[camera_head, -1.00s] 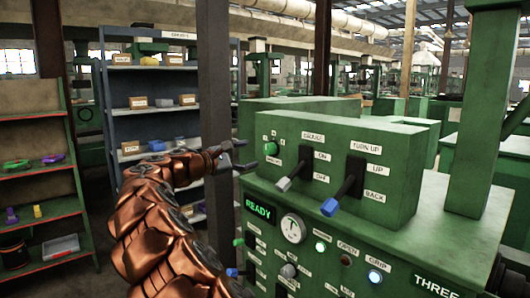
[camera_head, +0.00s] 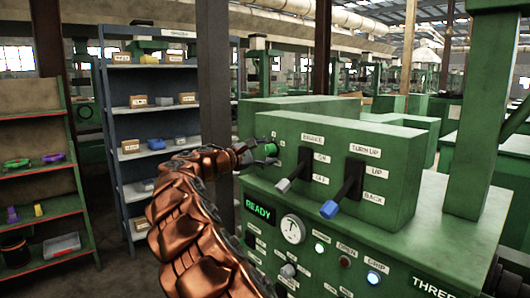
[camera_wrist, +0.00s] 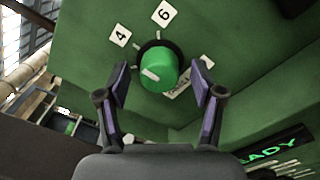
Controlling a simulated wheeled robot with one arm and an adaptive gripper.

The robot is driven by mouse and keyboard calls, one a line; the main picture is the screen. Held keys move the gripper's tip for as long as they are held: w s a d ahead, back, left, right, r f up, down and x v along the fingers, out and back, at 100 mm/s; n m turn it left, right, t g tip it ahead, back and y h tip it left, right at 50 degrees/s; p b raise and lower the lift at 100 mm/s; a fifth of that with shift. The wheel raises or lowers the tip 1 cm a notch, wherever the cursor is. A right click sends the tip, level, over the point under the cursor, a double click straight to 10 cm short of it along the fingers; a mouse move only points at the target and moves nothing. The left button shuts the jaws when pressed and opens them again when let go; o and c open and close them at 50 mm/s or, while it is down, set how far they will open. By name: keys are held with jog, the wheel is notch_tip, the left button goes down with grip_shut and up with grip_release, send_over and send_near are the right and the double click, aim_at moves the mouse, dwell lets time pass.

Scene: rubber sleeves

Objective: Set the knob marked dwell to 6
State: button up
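The green dwell knob (camera_wrist: 152,76) sits on the machine's green face, with a white line on its lower left part. A "4" label (camera_wrist: 119,36) is at its upper left and a "6" label (camera_wrist: 164,13) above it. A partly hidden label, too blurred to read, lies at its lower right. My gripper (camera_wrist: 160,67) is open, one finger on each side of the knob, with gaps showing. In the head view my gripper (camera_head: 262,153) is at the knob (camera_head: 271,145), partly covering it.
Right of the knob are a brake lever (camera_head: 284,185) and a turn-up lever with a blue tip (camera_head: 330,208). Below are a lit READY display (camera_head: 259,210), a gauge (camera_head: 292,229) and several lights. A blue-grey shelf (camera_head: 160,105) stands behind my arm.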

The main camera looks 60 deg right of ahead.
jog(key=c, duration=1.1)
jog(key=shift+f, duration=0.1)
jog(key=shift+b, duration=0.3)
jog(key=shift+f+m+b, duration=0.25)
jog(key=shift+m+b, duration=0.65)
jog(key=shift+b, duration=0.2)
jog(key=m+b, duration=0.3)
jog(key=b, duration=0.1)
jog(key=shift+f, duration=0.1)
jog(key=m+b, duration=0.4)
jog(key=m, duration=0.1)
jog(key=shift+r, duration=0.35)
jog(key=o, duration=1.1)
